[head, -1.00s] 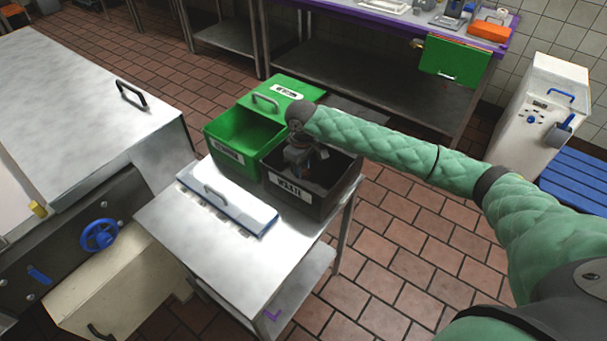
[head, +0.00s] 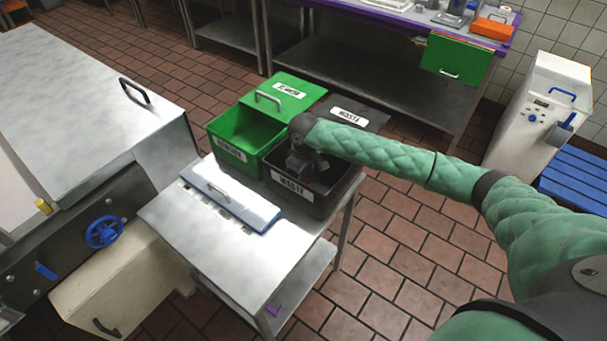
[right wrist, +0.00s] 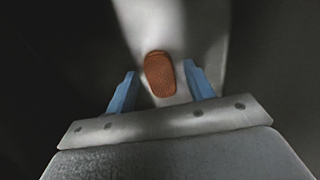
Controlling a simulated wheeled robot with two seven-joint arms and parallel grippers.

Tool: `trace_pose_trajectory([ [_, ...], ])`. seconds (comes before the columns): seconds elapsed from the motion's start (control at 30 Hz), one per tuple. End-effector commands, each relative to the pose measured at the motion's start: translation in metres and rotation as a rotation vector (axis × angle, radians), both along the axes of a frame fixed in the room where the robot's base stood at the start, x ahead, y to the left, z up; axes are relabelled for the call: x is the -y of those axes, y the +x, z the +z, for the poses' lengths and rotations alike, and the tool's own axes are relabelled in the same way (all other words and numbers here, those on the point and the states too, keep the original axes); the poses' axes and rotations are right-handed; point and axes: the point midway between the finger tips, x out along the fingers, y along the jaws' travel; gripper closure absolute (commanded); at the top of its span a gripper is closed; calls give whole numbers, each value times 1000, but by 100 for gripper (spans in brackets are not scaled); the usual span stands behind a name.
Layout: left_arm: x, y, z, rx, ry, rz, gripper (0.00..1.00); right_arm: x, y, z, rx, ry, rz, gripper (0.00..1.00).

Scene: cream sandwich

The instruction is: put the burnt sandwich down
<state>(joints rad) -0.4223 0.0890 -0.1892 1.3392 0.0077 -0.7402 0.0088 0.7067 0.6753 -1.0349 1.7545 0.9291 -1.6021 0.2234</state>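The burnt sandwich (right wrist: 160,74) is a small brown, rounded piece in the right wrist view. It shows beyond and between the two blue fingers, with a gap on each side. My right gripper (right wrist: 160,88) is open. In the head view my right gripper (head: 301,168) points down into the black waste bin (head: 297,196), which has a white label on its front. The sandwich is hard to make out there, and its contact with the bin floor cannot be told. My left gripper is not in view.
A green bin (head: 229,160) stands left of the waste bin on a steel table (head: 190,230). A closed blue-white container (head: 230,202) lies in front of them. A large steel machine (head: 80,90) is at left. A bench (head: 365,75) stands behind.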

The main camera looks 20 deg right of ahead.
Motion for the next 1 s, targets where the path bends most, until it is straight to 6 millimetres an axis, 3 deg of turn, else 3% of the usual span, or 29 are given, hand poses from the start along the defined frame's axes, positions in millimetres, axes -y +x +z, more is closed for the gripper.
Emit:
trace_pose_trajectory([
  [0.27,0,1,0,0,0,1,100,0,0,1,0,0,0,48],
  [0.43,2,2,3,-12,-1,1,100,0,1,11,2,0,0,48],
  [1.0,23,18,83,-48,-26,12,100,0,1,107,1,0,0,48],
])
